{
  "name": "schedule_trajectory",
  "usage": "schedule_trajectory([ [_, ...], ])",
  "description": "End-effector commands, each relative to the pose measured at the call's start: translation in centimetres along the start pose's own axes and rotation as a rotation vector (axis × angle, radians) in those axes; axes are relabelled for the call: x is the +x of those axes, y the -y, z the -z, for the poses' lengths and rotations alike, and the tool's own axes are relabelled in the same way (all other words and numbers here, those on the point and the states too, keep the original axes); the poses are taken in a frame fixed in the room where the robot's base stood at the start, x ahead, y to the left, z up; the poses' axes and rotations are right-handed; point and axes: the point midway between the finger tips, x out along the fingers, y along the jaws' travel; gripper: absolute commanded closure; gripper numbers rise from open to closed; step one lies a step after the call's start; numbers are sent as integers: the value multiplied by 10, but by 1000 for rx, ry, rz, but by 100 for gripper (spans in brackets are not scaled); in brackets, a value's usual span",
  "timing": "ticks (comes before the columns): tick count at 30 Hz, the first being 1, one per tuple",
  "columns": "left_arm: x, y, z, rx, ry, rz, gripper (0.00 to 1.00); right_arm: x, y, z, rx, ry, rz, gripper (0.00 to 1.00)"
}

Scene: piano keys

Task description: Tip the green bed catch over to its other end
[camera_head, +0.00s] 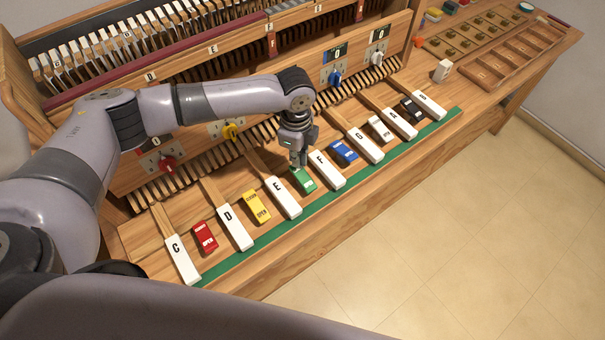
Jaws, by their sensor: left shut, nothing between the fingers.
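The green bed catch (306,183) is a small green block with a white label, between the white keys E (283,197) and F (326,170) on the wooden key bed. My left gripper (298,163) is shut and points down at the catch's far end. Its fingertips are at or just above that end; I cannot tell whether they touch. The gripper hides part of the far end, and the label on the near end is too small to read surely. My right gripper does not show.
Red (204,236), yellow (256,207), blue (344,151), white (380,128) and black (411,109) catches sit between other lettered keys. A green strip (262,240) runs along the front. Behind stands a wooden panel with coloured knobs; a compartmented tray (523,57) lies at the far right.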

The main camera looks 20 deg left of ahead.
Motion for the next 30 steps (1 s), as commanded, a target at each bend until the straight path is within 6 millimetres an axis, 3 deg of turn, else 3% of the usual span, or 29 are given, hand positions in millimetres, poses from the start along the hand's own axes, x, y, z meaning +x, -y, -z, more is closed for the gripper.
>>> schedule_trajectory([
  [30,13,0,0,0,0,0,100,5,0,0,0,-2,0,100],
])
